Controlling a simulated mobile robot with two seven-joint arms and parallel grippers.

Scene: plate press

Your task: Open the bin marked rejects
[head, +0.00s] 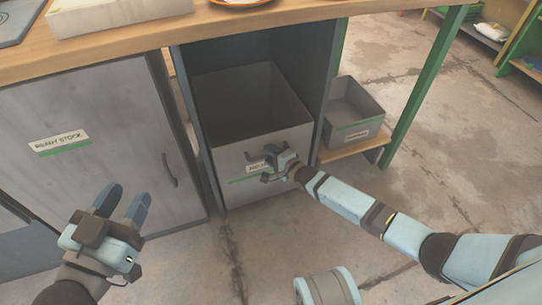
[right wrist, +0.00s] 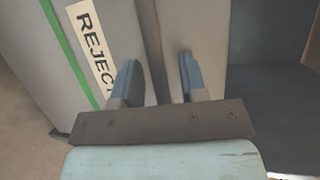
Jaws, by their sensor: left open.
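The rejects bin (head: 232,166) is a grey open-topped box low in a bay under the bench. Its front looks roughly level with the bay's side panels, and its dark inside shows from above. Its label shows partly in the head view and reads REJEC in the right wrist view (right wrist: 97,55), above a green stripe. My right gripper (head: 268,163) is at the bin's front and hides part of the label. In the right wrist view its fingers stand apart, with an edge of the bin between them. My left gripper (head: 122,203) is open and empty, before the ready stock door.
The ready stock door (head: 100,150) with a dark handle stands left of the bin. A smaller grey labelled box (head: 350,110) sits on a low wooden shelf to the right, beside a green leg (head: 425,85). The wooden benchtop (head: 120,42) overhangs the bay. Floor in front is mostly clear.

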